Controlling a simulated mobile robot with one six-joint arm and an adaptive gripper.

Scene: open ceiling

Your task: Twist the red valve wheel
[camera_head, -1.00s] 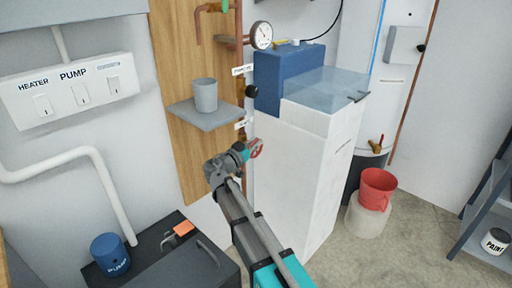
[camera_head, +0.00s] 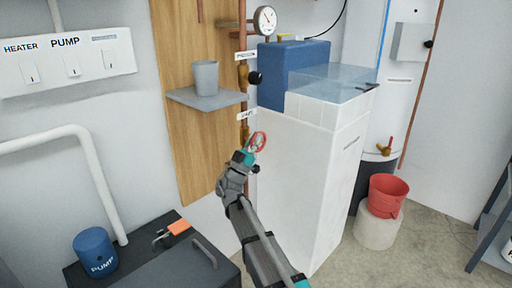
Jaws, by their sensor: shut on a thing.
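The red valve wheel (camera_head: 259,140) is a small ring on the vertical copper pipe, just below a small white label (camera_head: 246,115) and left of the white tiled block. My gripper (camera_head: 250,152) reaches up from below and is shut on the wheel's lower left side. The upper right of the ring stays visible. My fingers hide the rest of the wheel and its stem.
A grey shelf (camera_head: 205,98) with a grey cup (camera_head: 205,77) juts out above left of my gripper. The white tiled block (camera_head: 310,160) stands close on the right. A black knob (camera_head: 255,78) and a gauge (camera_head: 265,20) are above.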

